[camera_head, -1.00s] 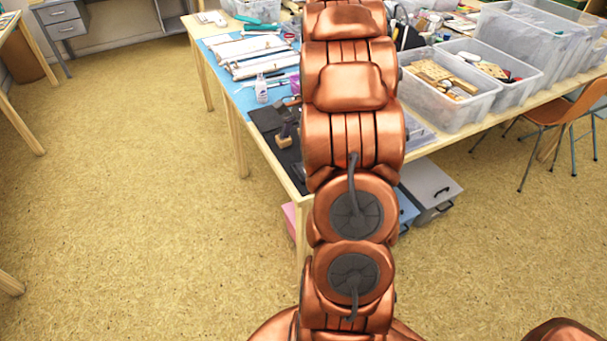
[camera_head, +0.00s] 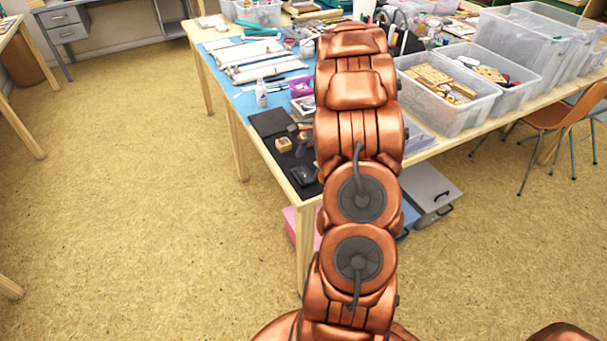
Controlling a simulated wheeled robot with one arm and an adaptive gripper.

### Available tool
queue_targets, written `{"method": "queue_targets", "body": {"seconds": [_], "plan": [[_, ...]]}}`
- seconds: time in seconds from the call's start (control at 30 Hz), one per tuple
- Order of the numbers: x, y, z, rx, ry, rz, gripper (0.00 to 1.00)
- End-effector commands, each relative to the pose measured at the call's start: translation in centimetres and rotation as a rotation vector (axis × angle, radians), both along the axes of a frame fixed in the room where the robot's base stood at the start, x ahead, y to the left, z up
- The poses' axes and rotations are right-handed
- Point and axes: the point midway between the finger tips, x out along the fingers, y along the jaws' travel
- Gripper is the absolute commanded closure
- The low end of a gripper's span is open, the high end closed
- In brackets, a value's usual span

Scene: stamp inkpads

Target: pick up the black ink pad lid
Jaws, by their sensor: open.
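A small black case (camera_head: 303,174) lies near the table's front left corner, close to my arm. It looks like an ink pad, but it is too small in view to tell its lid from its base. My copper arm rises through the middle of the view and covers the part of the table to the right of the case. My gripper is not in view; the arm's own links seem to hide it.
A small wooden block (camera_head: 283,144) sits on the dark mat behind the case. A white bottle (camera_head: 261,93) and pale rolls (camera_head: 262,62) lie farther back. Clear plastic bins (camera_head: 447,98) stand to the right. The floor (camera_head: 130,200) at left is clear.

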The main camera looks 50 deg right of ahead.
Motion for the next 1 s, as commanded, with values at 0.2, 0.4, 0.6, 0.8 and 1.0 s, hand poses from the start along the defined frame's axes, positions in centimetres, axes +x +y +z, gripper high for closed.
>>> {"method": "queue_targets", "body": {"seconds": [0.2,0.4,0.6,0.8,1.0], "plan": [[0.3,0.7,-1.8,-0.002,-0.001,0.001,0.00],[0.3,0.7,-1.9,-0.002,-0.001,0.001,0.02],[0.3,0.7,-1.9,-0.001,-0.001,0.001,0.23],[0.3,0.7,-1.9,-0.001,-0.001,0.001,0.38],[0.3,0.7,-1.8,-0.001,-0.001,0.001,0.38]]}}
